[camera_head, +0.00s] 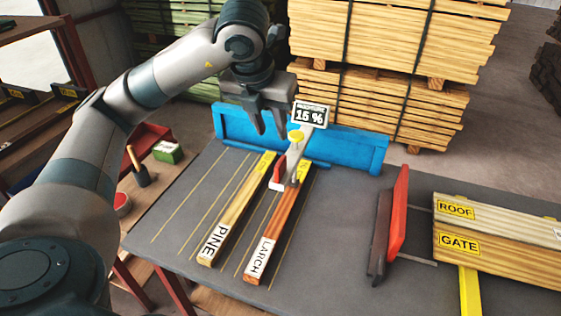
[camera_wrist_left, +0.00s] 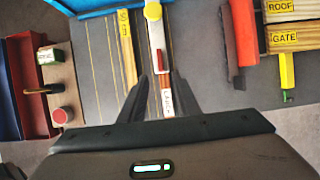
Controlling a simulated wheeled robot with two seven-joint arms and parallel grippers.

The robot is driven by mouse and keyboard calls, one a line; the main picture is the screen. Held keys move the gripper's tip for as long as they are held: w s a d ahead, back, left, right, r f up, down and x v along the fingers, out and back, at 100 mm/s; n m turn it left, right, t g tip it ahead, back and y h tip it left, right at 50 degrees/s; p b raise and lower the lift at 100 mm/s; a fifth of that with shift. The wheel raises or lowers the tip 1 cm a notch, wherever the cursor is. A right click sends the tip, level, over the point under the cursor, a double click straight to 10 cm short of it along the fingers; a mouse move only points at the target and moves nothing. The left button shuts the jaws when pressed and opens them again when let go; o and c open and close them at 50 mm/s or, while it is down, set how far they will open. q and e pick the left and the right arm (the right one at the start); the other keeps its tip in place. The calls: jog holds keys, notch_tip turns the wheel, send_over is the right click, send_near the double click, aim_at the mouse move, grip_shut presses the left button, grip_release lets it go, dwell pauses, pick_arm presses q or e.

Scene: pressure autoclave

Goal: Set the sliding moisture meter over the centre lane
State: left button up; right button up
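The moisture meter has a display reading 15 % (camera_head: 310,115), a yellow knob (camera_head: 296,136) and a pale arm with a red part (camera_head: 277,183). It sits at the blue rail (camera_head: 350,148), its arm lying over the larch board (camera_head: 262,250). The pine board (camera_head: 215,240) lies to its left. In the left wrist view the meter's pale arm (camera_wrist_left: 156,35) covers much of the larch board. My left gripper (camera_head: 273,130) is open and empty, just left of the knob in the head view, apparently above the rail. My right gripper is not in view.
Thin yellow lines mark lanes on the dark bench (camera_head: 165,215); the leftmost strip is bare. A red stop (camera_head: 398,215) and boards labelled ROOF (camera_head: 456,209) and GATE (camera_head: 459,242) are right. A green box (camera_head: 168,152) is left. Stacked timber (camera_head: 385,100) stands behind.

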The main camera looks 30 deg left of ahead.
aim_at(280, 161)
pick_arm(q)
jog(key=p+x, duration=0.2)
jog(key=x, duration=1.4)
jog(key=shift+w+p, duration=0.1)
jog(key=shift+p, duration=0.3)
grip_shut()
